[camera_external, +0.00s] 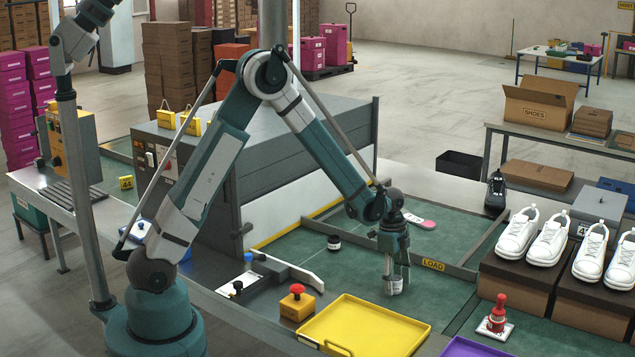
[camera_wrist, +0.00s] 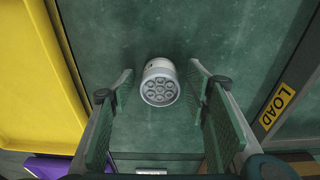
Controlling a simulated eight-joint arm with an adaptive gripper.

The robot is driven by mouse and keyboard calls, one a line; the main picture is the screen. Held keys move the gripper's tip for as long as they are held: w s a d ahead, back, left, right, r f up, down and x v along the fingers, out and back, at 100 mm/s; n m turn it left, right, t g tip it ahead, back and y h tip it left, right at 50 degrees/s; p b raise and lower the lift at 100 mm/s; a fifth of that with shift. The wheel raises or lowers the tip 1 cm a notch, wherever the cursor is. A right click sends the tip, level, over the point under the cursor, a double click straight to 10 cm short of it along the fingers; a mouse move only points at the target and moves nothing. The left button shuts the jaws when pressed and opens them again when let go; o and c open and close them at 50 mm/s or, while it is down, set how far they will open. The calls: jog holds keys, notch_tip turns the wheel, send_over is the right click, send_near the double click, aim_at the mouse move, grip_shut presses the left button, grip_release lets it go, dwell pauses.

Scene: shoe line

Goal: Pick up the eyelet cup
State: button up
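The eyelet cup (camera_wrist: 160,85) is a small pale grey cylinder with several round shapes on its top face. In the wrist view it stands on the green surface between the tips of my gripper (camera_wrist: 161,88). My gripper is open, with one finger on each side of the cup and a narrow gap showing on both sides. In the external view my gripper (camera_external: 393,276) points straight down at the green mat, and the cup (camera_external: 394,287) shows only partly between the fingers.
A yellow tray (camera_external: 365,328) lies in front, also at left in the wrist view (camera_wrist: 25,75). A dark jar (camera_external: 333,242) stands behind left. A red-button box (camera_external: 297,302), a red-handled stamp (camera_external: 497,318) and white shoes on boxes (camera_external: 517,232) are nearby.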

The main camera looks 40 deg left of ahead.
aim_at(396, 278)
jog(key=c, duration=0.9)
jog(key=shift+r, duration=0.1)
jog(key=shift+c, duration=0.2)
jog(key=shift+r+p, duration=0.95)
jog(key=shift+r, duration=4)
